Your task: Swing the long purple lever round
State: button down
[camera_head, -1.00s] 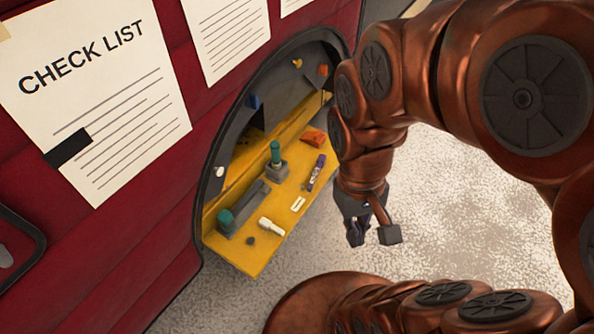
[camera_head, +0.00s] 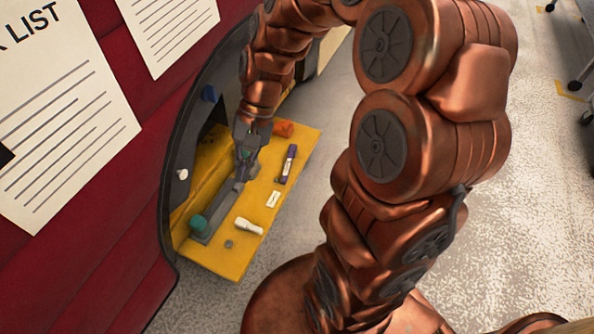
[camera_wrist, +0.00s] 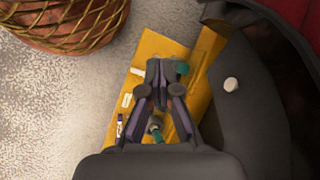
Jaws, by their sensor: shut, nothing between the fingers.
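The long purple lever (camera_head: 288,165), with a pale marking, lies along the right part of the yellow panel (camera_head: 225,262). In the wrist view the purple lever (camera_wrist: 119,130) shows small, left of my gripper. My gripper (camera_head: 241,180) hangs over the panel's grey slotted part, left of the lever and apart from it. In the wrist view my gripper (camera_wrist: 160,72) has its fingers together and nothing held. A teal-topped post (camera_wrist: 157,128) shows between the finger linkages; my gripper mostly hides it in the head view.
On the panel are a teal knob (camera_head: 199,223), a white handle (camera_head: 248,226), a white plate (camera_head: 273,199) and an orange block (camera_head: 284,129). A dark curved housing wall (camera_wrist: 235,105) stands close beside my gripper.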

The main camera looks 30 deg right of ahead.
jog(key=w+d+f+m+t+y+b, duration=0.45)
jog(key=w+d+f+m, duration=0.75)
jog(key=w+d+f, duration=0.5)
jog(key=d+f+m+t+h+b, duration=0.2)
jog(key=d+f+m+t, duration=0.15)
jog(key=d+f, duration=0.55)
jog(key=m+t+h+b, duration=0.1)
jog(key=m+b, duration=0.1)
jog(key=m, duration=0.4)
send_near(289, 165)
jog(key=s+d, duration=0.4)
jog(key=s, duration=0.2)
jog(key=shift+w+a+r+b+x, duration=0.35)
jog(key=shift+b+x, duration=0.5)
jog(key=shift+x, duration=1.2)
jog(key=shift+w+a+r+b+x, duration=0.15)
jog(key=shift+r+b+x, duration=0.5)
jog(key=shift+x, duration=1.45)
jog(key=shift+w+a+r+b+x, duration=0.2)
jog(key=shift+b+x, duration=0.9)
jog(key=shift+x, duration=0.95)
jog(key=shift+w, duration=0.15)
